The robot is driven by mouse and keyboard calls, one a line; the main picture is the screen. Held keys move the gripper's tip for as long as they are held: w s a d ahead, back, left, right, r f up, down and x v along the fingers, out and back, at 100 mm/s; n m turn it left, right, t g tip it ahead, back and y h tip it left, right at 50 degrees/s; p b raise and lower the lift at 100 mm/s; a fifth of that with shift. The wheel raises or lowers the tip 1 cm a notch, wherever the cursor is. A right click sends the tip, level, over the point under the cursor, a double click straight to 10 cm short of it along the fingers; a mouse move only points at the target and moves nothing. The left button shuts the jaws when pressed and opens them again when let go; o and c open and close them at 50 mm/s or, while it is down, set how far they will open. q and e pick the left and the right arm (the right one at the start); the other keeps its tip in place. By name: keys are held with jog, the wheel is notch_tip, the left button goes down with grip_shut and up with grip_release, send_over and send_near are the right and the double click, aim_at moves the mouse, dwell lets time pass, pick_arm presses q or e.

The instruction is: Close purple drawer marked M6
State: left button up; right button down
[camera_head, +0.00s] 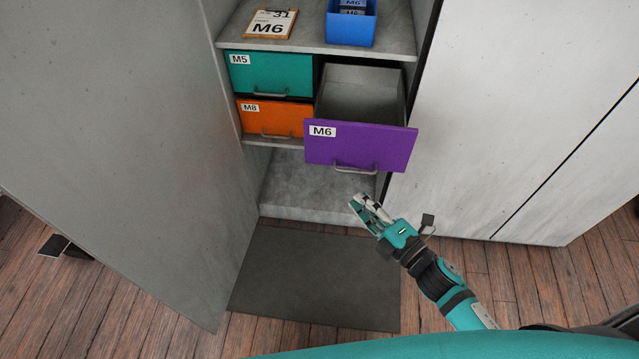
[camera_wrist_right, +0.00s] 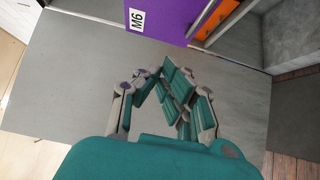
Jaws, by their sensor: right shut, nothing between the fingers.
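The purple drawer marked M6 (camera_head: 360,148) is pulled out of the cabinet, and its empty-looking grey inside (camera_head: 362,95) shows from above. A grey bar handle (camera_head: 355,169) sits low on its front. My right gripper (camera_head: 358,203) is shut and empty, just in front of and below the drawer front, apart from it in the head view. In the right wrist view the purple front with its M6 label (camera_wrist_right: 160,18) lies at the top, beyond the fingertips of my right gripper (camera_wrist_right: 172,75). My left gripper is not in view.
A teal drawer marked M5 (camera_head: 270,75) and an orange drawer marked M8 (camera_head: 275,118) are shut to the left. An open cabinet door (camera_head: 130,150) stands at left. A dark mat (camera_head: 310,285) covers the floor.

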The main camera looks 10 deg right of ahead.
jog(key=x, duration=0.4)
jog(key=d+p+x, duration=0.1)
jog(key=x, duration=0.3)
jog(key=w+p+x, duration=0.1)
jog(key=x, duration=0.3)
jog(key=shift+s+d+r, duration=0.1)
jog(key=shift+d+r, duration=0.25)
jog(key=shift+w+d, duration=0.25)
jog(key=shift+w, duration=0.45)
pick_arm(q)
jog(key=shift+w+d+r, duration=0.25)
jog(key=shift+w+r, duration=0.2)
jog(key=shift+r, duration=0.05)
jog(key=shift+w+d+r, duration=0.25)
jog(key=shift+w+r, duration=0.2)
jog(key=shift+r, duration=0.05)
pick_arm(e)
jog(key=shift+f, duration=0.1)
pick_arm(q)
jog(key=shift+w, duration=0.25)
